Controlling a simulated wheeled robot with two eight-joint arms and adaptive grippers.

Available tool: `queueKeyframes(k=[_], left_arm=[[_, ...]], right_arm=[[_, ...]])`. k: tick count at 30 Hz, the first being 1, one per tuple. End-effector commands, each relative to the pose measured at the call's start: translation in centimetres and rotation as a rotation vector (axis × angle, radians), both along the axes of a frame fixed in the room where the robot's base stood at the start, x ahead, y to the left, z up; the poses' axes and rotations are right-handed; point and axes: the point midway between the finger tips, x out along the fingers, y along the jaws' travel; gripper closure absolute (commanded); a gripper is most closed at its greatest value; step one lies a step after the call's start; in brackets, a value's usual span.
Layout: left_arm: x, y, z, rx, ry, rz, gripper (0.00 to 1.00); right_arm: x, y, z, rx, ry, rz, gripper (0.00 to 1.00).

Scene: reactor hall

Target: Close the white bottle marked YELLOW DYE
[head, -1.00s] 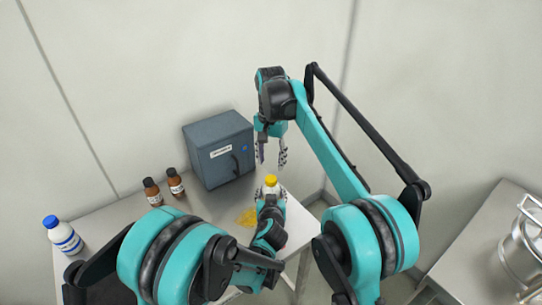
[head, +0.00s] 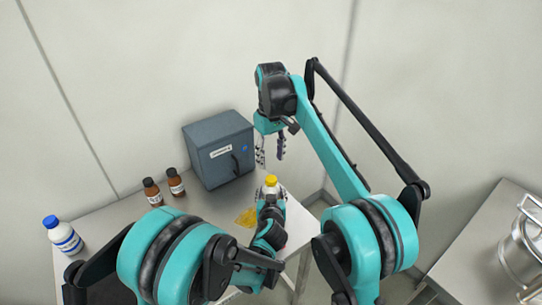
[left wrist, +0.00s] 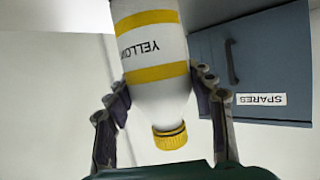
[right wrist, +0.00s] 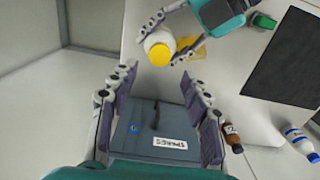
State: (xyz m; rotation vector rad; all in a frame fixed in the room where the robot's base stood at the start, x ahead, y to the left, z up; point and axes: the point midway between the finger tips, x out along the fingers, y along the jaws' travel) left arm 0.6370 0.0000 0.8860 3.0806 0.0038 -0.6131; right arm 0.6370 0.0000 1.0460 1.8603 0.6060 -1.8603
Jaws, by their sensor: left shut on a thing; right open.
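The white bottle (left wrist: 155,45) has yellow bands and lettering starting YELLO; the rest is out of sight. A ridged yellow cap (left wrist: 169,137) sits on its neck; I cannot tell how tightly. In the head view the cap (head: 271,181) points up, above the table's right end. My left gripper (head: 270,197) is shut on the bottle's body, one finger on each side. My right gripper (head: 271,156) is open and empty above the cap, apart from it. In the right wrist view the cap (right wrist: 159,54) lies beyond the open fingers.
A grey-blue SPARES box (head: 219,150) stands on the table behind the bottle. Two brown bottles (head: 152,191) (head: 175,183) and a blue-capped white bottle (head: 65,236) stand further left. A yellow patch (head: 246,217) lies on the table beside my left gripper.

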Motion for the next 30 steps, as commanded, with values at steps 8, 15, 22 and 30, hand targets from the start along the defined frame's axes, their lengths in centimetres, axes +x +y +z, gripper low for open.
queueKeyframes(k=[8,15,22,30], left_arm=[[0.0,0.0,0.0,0.0,0.0,0.0,1.0],[0.0,0.0,0.0,0.0,0.0,0.0,1.0],[0.0,0.0,0.0,0.0,0.0,0.0,1.0],[0.0,0.0,0.0,0.0,0.0,0.0,1.0]], right_arm=[[0.0,0.0,-2.8,0.001,-0.001,-0.001,0.52],[0.0,0.0,-6.4,0.001,-0.002,-0.001,0.52],[0.0,0.0,-7.9,0.002,-0.001,-0.001,0.52],[0.0,0.0,-8.0,0.002,-0.001,-0.001,0.52]])
